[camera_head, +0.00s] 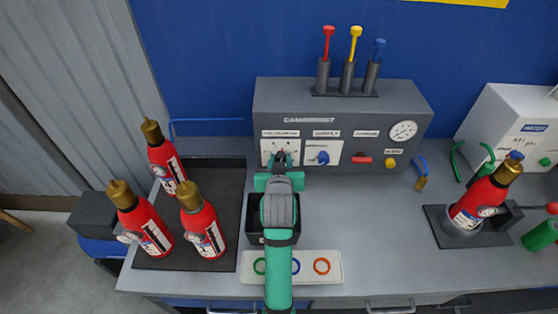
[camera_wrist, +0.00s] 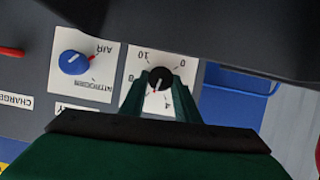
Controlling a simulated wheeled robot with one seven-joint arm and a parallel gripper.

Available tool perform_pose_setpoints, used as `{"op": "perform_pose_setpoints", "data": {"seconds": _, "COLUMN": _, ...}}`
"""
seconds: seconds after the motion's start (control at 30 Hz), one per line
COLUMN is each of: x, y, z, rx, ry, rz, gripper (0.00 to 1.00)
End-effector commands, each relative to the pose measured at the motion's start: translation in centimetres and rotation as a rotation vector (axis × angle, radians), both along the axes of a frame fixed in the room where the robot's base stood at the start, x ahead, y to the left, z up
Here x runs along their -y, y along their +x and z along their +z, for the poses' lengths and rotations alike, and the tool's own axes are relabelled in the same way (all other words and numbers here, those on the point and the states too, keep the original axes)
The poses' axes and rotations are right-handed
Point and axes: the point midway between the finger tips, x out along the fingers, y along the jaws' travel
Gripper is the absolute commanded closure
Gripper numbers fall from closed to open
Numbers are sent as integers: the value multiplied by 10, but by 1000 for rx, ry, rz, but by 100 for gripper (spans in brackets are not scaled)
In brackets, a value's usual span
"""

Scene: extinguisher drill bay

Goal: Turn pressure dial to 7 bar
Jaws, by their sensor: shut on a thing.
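The pressure dial is a black round knob (camera_wrist: 161,77) on a white scale plate (camera_head: 266,146) at the left of the grey panel's front. In the wrist view the scale is upside down, with 10, 8, 4 and 0 legible. A red mark at the knob's edge points down in that view, between the 8 and the 4; numbers there are hidden by my gripper. My green gripper (camera_wrist: 161,84) has one finger on each side of the knob and is shut on it. In the head view my gripper (camera_head: 280,168) covers most of the dial.
A blue selector knob (camera_head: 323,157) marked AIR and NITROGEN sits beside the dial. Red (camera_head: 361,159) and yellow (camera_head: 390,162) controls and a round gauge (camera_head: 403,132) are further right. Red extinguishers (camera_head: 203,226) stand on a dark mat at left. A ring tray (camera_head: 335,278) lies in front.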

Motion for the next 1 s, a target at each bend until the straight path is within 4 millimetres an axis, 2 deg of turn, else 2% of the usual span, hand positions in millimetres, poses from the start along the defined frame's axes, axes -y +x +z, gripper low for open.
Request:
{"op": "perform_pose_setpoints", "data": {"seconds": 0.6, "x": 6, "y": 0, "z": 0, "rx": 5, "ry": 543, "rz": 1, "gripper": 94}}
{"op": "perform_pose_setpoints", "data": {"seconds": 1.0, "x": 8, "y": 0, "z": 0, "rx": 6, "ry": 711, "rz": 1, "gripper": 94}}
